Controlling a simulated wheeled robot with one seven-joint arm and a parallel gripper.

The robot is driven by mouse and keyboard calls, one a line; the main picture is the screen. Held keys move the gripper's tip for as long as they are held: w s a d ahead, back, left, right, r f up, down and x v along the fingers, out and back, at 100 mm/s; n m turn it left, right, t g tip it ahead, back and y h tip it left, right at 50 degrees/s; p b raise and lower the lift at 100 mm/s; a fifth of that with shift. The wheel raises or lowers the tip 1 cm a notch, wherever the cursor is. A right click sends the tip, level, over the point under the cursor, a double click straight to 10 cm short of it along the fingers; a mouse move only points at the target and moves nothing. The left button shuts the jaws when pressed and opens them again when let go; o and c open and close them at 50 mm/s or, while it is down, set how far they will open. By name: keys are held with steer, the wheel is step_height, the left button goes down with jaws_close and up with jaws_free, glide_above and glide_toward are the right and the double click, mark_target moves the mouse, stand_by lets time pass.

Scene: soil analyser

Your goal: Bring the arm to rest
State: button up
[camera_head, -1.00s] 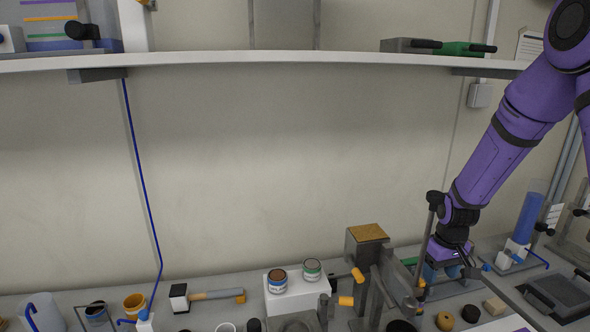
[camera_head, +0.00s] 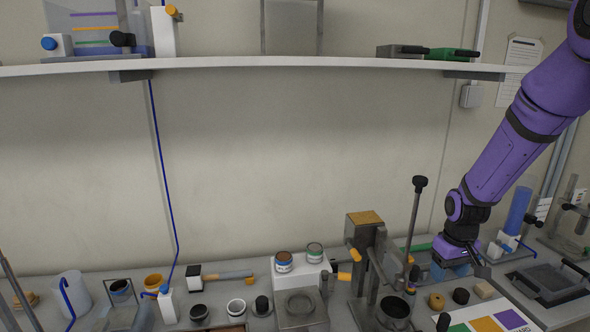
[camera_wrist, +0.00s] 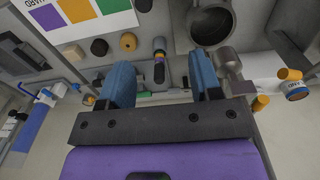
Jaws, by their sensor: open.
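My purple arm comes down from the upper right in the head view. My gripper (camera_head: 452,270) points down over the right part of the bench, right of a grey press (camera_head: 365,250) with orange-tipped handles. In the wrist view its two blue fingers (camera_wrist: 160,85) stand apart with nothing held between them.
A black-knobbed lever (camera_head: 416,220) rises close left of my gripper. A grey cup (camera_head: 393,310), small round pieces (camera_head: 460,296) and a colour card (camera_head: 490,322) lie nearby. A blue cylinder (camera_head: 517,210) stands to the right. A shelf (camera_head: 300,65) runs above; the wall between is clear.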

steer(key=s+a+r+m+t, duration=0.1)
steer(key=s+a+r+t, duration=0.15)
steer(key=s+r, duration=0.75)
steer(key=s+a+r+m+t, duration=0.1)
steer(key=s+a+r, duration=0.35)
steer(key=r, duration=0.95)
steer(key=s+r+t, duration=0.1)
steer(key=s+r, duration=0.2)
steer(key=s, duration=0.8)
steer(key=shift+s, duration=0.25)
